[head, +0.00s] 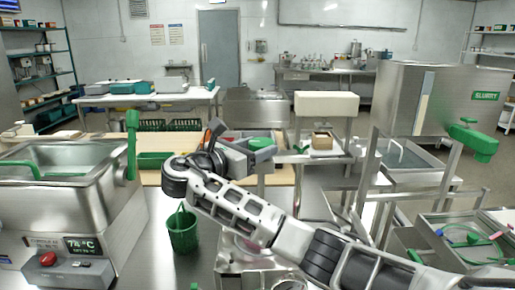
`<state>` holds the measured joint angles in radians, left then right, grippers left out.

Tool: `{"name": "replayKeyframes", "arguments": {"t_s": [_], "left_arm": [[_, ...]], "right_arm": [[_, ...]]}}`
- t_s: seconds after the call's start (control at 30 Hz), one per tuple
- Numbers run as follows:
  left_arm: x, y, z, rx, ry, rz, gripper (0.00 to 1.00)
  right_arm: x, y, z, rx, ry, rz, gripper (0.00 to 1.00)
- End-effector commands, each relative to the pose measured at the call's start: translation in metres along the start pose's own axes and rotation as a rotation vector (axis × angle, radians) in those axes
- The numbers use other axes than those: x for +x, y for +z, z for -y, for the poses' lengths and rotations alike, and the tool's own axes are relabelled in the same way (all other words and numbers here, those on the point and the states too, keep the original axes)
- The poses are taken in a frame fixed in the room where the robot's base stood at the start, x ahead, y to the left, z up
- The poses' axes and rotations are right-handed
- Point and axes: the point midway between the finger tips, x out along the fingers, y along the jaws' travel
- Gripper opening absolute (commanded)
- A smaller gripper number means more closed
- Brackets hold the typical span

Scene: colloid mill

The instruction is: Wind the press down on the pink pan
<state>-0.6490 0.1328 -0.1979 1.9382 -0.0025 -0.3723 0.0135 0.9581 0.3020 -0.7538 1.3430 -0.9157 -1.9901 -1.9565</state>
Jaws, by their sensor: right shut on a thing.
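My right arm reaches in from the lower right, and its gripper (247,151) is at the middle of the view. It is shut on a green-topped handle (262,144), which stands above a thin metal post; the fingers hide part of it. Below the arm is a steel unit (232,266) on the counter. A small pinkish patch shows there, perhaps the pink pan, but my arm hides most of it. I cannot tell how far the press plate is from it. My left gripper is not in view.
A steel heated tank (62,225) with a green lever (132,145) stands at the left. A green bucket (183,230) is left of my arm. A steel frame with a cream box (326,103) stands behind right. A slurry machine (440,97) is at the right.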

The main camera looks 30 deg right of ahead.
Motion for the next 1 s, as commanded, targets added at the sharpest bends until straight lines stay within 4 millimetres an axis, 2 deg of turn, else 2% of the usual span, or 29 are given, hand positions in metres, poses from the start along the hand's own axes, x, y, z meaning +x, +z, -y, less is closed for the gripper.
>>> {"name": "replayKeyframes", "arguments": {"t_s": [0.2,0.43,1.0], "left_arm": [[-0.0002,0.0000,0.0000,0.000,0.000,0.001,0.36],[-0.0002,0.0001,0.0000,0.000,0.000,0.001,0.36],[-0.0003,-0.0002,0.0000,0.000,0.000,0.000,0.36]], "right_arm": [[0.0000,0.0017,-0.0037,0.000,-0.160,-0.001,0.31],[0.0013,0.0023,-0.0049,0.001,-0.270,0.001,0.31],[0.0029,0.0035,-0.0051,0.007,-0.328,0.007,0.31]]}}
